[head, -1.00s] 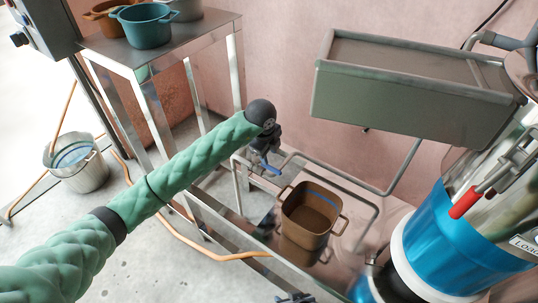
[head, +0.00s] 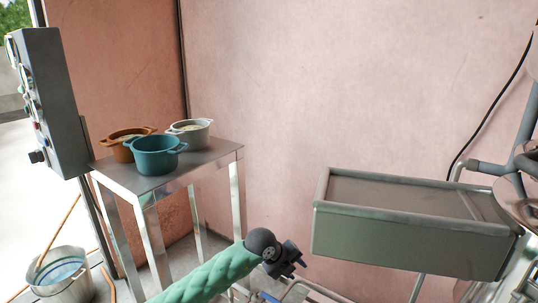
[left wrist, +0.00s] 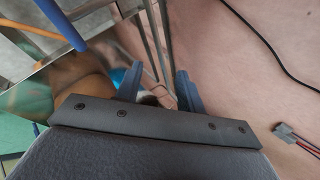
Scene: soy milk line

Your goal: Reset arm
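My left arm in its green padded sleeve comes in from the bottom of the head view. My left gripper (head: 290,262) is at its end, beyond the black wrist joint, left of the metal trough and below its level in the picture. In the left wrist view the two dark fingers of my left gripper (left wrist: 158,88) stand apart with nothing held between them. Metal rails show behind the fingers, and a pink wall lies to their right. My right gripper is in neither view.
A metal table (head: 190,168) on the left bears a teal pot (head: 157,158), a brown pot (head: 121,149) and a grey pot (head: 192,136). A metal trough (head: 400,241) is at right. A bucket (head: 66,288) stands bottom left. A control box (head: 48,100) is upper left.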

